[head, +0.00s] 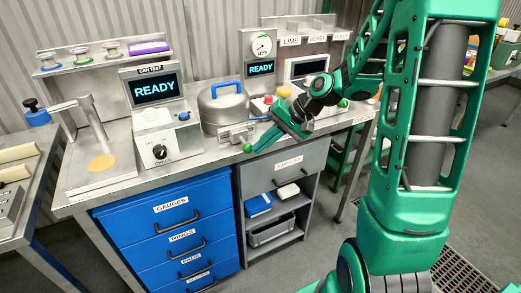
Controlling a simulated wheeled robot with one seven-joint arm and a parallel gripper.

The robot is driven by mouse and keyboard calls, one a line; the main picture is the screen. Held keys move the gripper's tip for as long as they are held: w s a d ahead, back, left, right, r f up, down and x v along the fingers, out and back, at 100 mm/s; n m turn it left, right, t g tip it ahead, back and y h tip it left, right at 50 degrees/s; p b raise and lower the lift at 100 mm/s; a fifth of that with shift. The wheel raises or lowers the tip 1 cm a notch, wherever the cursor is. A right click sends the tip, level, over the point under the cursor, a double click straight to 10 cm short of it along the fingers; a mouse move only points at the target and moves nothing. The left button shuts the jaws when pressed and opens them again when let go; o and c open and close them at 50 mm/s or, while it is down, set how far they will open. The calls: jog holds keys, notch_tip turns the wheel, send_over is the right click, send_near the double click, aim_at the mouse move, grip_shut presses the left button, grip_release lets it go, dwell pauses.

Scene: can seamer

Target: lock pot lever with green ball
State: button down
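The round metal pot (223,108) with a blue lid handle (226,87) stands on the steel bench. A metal clamp block (236,134) sits at its front right. A small green ball (247,148) shows below that block near the bench's front edge; the lever it belongs to is not clear. The finger gap is too small and overlapped to read, and I see nothing held.
A CAN TEST unit (155,110) reading READY stands left of the pot. A gauge unit (261,70) also reads READY behind. Red and yellow buttons (268,99) sit behind my gripper. Blue drawers (170,230) and a grey cabinet (285,160) are below the bench.

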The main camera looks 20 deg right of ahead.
jog(key=shift+s+a, duration=0.1)
jog(key=shift+a, duration=0.35)
jog(key=shift+w+d, duration=0.55)
jog(key=shift+w, duration=0.05)
jog(key=s+d+r, duration=0.2)
jog(key=s+r, duration=0.6)
jog(key=s, duration=0.2)
jog(key=shift+d, duration=0.2)
jog(key=shift+s, duration=0.1)
dwell(0.4)
